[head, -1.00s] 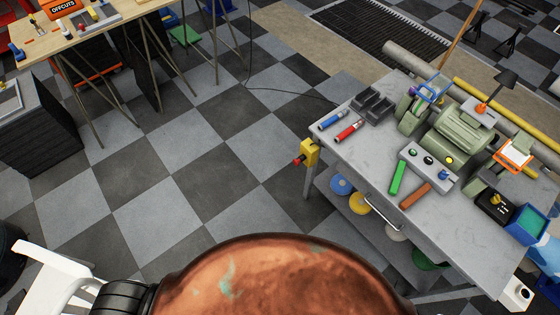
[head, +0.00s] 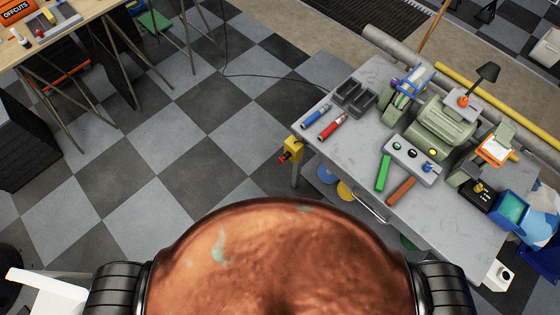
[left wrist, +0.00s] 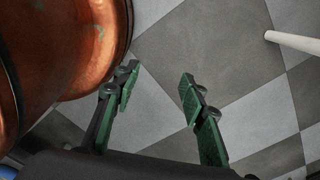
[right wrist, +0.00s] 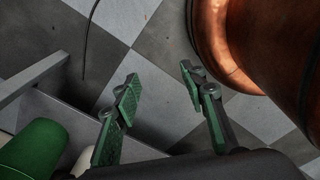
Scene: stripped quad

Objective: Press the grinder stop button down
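The green bench grinder (head: 445,122) stands on the grey metal bench (head: 348,150) at the right of the head view. A grey control box (head: 412,160) in front of it carries small green, black and yellow buttons and a blue knob. A yellow box (head: 293,149) with a red button (head: 283,158) on its left side is fixed at the bench's near left corner. Which button is the grinder stop is not labelled. My left gripper (left wrist: 160,76) and right gripper (right wrist: 160,74) are open and empty, seen only in their wrist views over the floor.
On the bench lie a blue tool (head: 316,117), a red tool (head: 332,126), a black tray (head: 354,98), a green bar (head: 383,173) and a brown bar (head: 401,190). A white chair (head: 40,285) is at lower left. Checkered floor lies clear left of the bench.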

